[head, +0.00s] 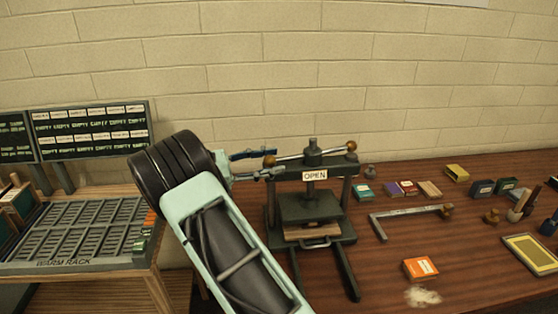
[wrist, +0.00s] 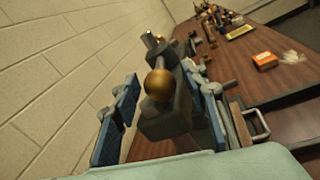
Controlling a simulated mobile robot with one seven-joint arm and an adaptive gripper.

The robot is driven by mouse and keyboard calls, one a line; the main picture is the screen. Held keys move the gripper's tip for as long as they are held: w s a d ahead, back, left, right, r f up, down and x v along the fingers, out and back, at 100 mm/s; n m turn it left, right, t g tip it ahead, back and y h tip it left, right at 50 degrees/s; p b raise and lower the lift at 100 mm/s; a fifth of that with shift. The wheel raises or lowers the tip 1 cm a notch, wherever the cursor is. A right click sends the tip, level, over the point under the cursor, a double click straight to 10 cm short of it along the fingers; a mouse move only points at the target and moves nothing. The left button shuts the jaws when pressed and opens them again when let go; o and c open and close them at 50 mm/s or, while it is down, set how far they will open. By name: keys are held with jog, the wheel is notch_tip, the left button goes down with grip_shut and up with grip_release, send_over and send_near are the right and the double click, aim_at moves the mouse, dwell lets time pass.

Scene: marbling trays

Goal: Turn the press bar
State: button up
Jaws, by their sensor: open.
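The press (head: 312,205) is a dark frame on the table with an "OPEN" label (head: 315,175). Its press bar (head: 318,152) is a silver rod across the top screw, with a round brown knob at each end. The left knob (head: 269,160) also shows in the wrist view (wrist: 159,85), large and golden. My gripper (head: 268,163) is open at this left end of the bar. In the wrist view its blue-padded fingers (wrist: 160,95) stand on either side of the knob, with gaps visible. The rest of the bar is mostly hidden behind the knob there.
A warm rack (head: 80,232) stands at the left, with label boards behind it. On the brown table (head: 390,285) are an orange box (head: 420,269), a metal angle piece (head: 405,211), several small boxes and a yellow-rimmed tray (head: 532,253). The block wall is close behind the press.

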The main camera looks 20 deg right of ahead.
jog(key=a, duration=0.9)
jog(key=shift+w+a, duration=0.15)
jog(key=shift+w, duration=0.1)
dwell(0.8)
